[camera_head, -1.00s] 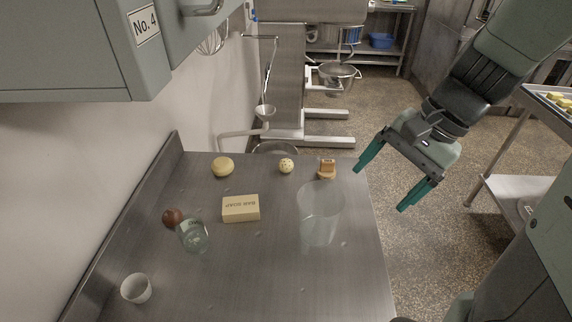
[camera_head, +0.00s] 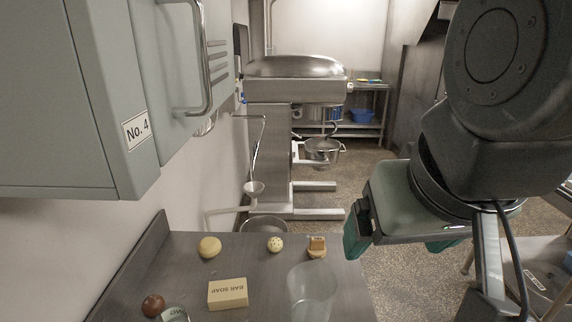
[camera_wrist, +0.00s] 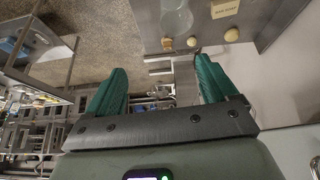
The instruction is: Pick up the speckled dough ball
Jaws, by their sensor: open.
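The speckled dough ball (camera_head: 275,245) is a small, round, cream ball with dark specks, near the far edge of the metal counter in the head view. It sits between a plain yellow dough ball (camera_head: 209,247) and a small wooden-topped object (camera_head: 317,247). In the wrist view the speckled ball (camera_wrist: 192,41) is small, near the top, beyond the right fingertip. My gripper (camera_head: 398,246) is open and empty, right of the counter in the head view and apart from the ball. Its two teal fingers also show in the wrist view (camera_wrist: 160,64).
The counter also holds a bar of soap (camera_head: 228,293), a clear vessel (camera_head: 311,290), a reddish-brown ball (camera_head: 153,305) and a glass (camera_head: 175,314). A grey cabinet (camera_head: 90,100) hangs at upper left. A mixer (camera_head: 295,80) stands behind. Counter space between the balls is clear.

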